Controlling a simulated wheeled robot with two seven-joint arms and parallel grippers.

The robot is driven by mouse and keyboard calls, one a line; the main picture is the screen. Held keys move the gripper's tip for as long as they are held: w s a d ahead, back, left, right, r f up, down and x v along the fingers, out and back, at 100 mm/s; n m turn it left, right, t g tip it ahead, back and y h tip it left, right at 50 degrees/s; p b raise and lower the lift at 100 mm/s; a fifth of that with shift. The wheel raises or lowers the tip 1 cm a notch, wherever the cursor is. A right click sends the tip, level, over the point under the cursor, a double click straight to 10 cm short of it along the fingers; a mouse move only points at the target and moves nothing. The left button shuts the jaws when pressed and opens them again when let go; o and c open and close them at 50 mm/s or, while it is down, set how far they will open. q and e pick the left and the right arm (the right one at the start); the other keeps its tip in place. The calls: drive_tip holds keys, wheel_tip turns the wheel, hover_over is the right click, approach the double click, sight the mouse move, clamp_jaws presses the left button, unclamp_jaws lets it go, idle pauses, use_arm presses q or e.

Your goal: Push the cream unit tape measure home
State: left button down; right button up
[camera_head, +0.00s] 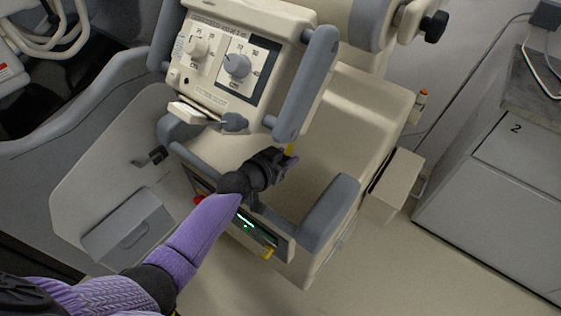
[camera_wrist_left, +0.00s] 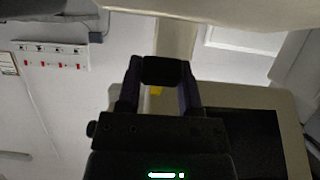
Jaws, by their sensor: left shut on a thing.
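The cream unit (camera_head: 345,115) is a medical machine with dials and grey bumpers. A short yellow strip of its tape measure (camera_head: 291,149) shows just below the grey upright bumper, beside my left fingertips. My left gripper (camera_head: 278,164) is in front of the unit's middle, above its lower display. In the left wrist view my left gripper (camera_wrist_left: 162,88) is shut on a dark block, apparently the tape measure's end, and a little yellow (camera_wrist_left: 156,91) shows behind it. The gripper hides most of the tape and where it enters the unit. My right gripper is not in view.
Grey bumpers (camera_head: 328,212) flank the unit's lower front, with a lit display (camera_head: 243,220) between them. A cream box (camera_head: 396,186) sticks out on the right. A grey cabinet (camera_head: 490,205) stands further right. Bare floor (camera_head: 400,270) lies between.

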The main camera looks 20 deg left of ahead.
use_arm(q)
drive_tip(key=shift+w+d+r, duration=0.15)
drive_tip(key=shift+w+r, duration=0.3)
drive_tip(key=shift+r, duration=0.2)
drive_tip(key=shift+f, duration=0.1)
drive_tip(key=shift+c, duration=1.2)
unclamp_jaws()
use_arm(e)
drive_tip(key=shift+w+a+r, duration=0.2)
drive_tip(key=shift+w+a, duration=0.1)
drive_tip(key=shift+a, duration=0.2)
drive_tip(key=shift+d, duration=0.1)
use_arm(q)
drive_tip(key=shift+s, duration=0.3)
drive_tip(key=p+v, duration=0.4)
drive_tip(key=v, duration=0.5)
drive_tip(key=shift+s, duration=0.15)
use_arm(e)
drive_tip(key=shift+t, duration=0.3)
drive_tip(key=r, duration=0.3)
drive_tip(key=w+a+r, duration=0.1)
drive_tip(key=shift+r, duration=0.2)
